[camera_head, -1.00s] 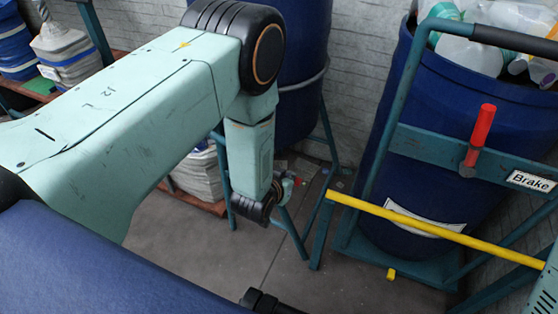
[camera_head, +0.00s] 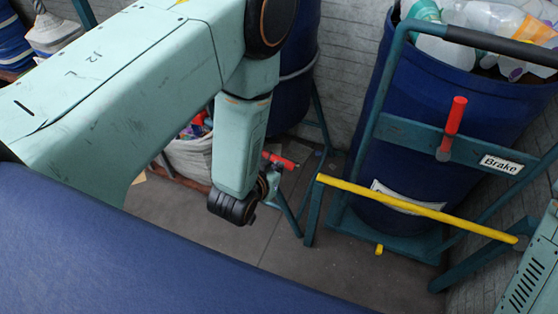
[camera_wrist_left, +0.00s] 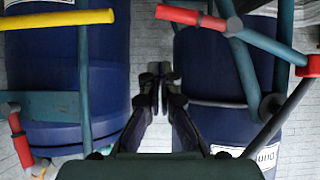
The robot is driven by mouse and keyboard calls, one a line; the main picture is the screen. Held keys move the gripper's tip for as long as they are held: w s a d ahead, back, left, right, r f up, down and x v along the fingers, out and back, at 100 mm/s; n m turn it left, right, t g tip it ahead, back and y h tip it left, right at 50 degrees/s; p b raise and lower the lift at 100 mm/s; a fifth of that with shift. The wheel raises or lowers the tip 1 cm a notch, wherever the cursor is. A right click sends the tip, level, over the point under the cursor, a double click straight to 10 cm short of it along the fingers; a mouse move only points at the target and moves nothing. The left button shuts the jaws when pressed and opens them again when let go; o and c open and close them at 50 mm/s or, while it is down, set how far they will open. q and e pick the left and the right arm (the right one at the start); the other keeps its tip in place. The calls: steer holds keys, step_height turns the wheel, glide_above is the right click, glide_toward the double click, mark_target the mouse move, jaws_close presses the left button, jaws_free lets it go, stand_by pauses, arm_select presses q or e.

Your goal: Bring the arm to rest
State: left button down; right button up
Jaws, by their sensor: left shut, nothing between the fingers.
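My left arm (camera_head: 120,90) reaches in from the left of the head view, bends at the elbow and hangs down over the floor. Its gripper (camera_head: 270,180) is mostly hidden behind the wrist there, in front of the barrel stands. In the left wrist view the gripper (camera_wrist_left: 154,90) shows clearly: its fingers are together, with nothing between them. It points between two blue barrels, apart from both. My right gripper is not in view.
A blue barrel (camera_head: 375,165) full of plastic bottles (camera_head: 490,20) stands right, on a teal cart with a yellow bar (camera_head: 420,211) and red brake handle (camera_head: 453,120). Another blue barrel (camera_head: 298,70) stands behind my arm. Bare floor (camera_head: 330,265) lies between.

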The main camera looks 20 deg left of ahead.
arm_select(q)
steer(key=shift+s, duration=0.1)
stand_by(0.4)
steer(key=s+a+f+g, duration=0.1)
steer(key=s+f+g, duration=0.1)
steer(key=s, duration=0.7)
steer(key=s+a+f+g, duration=0.2)
steer(key=s+g, duration=0.3)
steer(key=s, duration=0.5)
steer(key=s+a+f+g, duration=0.1)
steer(key=s+g, duration=0.3)
steer(key=s, duration=0.6)
steer(key=shift+s+a+f+n, duration=0.25)
steer(key=shift+a+f+n, duration=0.1)
steer(key=shift+f, duration=0.4)
